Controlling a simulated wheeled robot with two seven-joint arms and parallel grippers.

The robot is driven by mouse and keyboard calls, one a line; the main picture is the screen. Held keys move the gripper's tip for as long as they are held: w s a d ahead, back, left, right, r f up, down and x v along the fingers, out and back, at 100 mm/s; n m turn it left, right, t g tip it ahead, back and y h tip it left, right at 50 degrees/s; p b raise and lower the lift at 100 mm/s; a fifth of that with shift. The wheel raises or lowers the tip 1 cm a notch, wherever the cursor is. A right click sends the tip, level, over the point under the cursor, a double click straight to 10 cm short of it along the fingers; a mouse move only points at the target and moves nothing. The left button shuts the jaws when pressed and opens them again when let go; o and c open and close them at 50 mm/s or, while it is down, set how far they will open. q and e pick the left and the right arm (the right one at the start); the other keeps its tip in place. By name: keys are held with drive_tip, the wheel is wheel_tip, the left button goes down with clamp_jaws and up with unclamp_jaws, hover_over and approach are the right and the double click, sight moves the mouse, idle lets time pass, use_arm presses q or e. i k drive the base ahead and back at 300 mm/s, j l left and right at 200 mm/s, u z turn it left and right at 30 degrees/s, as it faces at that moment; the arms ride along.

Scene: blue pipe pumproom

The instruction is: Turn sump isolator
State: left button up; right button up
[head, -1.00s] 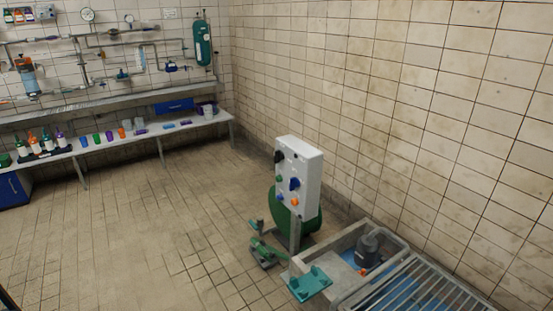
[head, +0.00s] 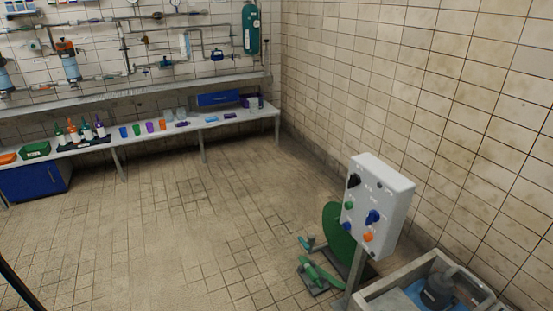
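A white control box (head: 397,200) stands on a grey post at the lower right. Its face carries a black knob (head: 354,181) at the upper left, a blue rotary knob (head: 373,217) at the right, a small green button (head: 349,205), a blue button (head: 346,227) and an orange button (head: 368,237). The labels are too small to read, so I cannot tell which one is the sump isolator. Neither of my grippers is in view.
A green disc (head: 338,232) and a green pedal-like fixture (head: 319,273) stand beside the post. A sump basin with a dark pump (head: 438,290) is at the lower right. A bench (head: 205,131) runs along the back wall. The tiled floor (head: 180,230) is clear.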

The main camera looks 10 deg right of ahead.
sight(354, 179)
drive_tip(key=i+j, duration=0.15)
drive_tip(key=i, duration=0.7)
drive_tip(key=i+j+u, duration=0.1)
drive_tip(key=i, duration=0.7)
drive_tip(key=i+j+z, duration=0.1)
drive_tip(key=i+z, duration=0.2)
drive_tip(key=z, duration=0.15)
drive_tip(key=i+j+z, duration=0.15)
drive_tip(key=z, duration=0.3)
drive_tip(key=i+j+z, duration=0.5)
drive_tip(key=z, duration=0.35)
drive_tip(key=j, duration=0.1)
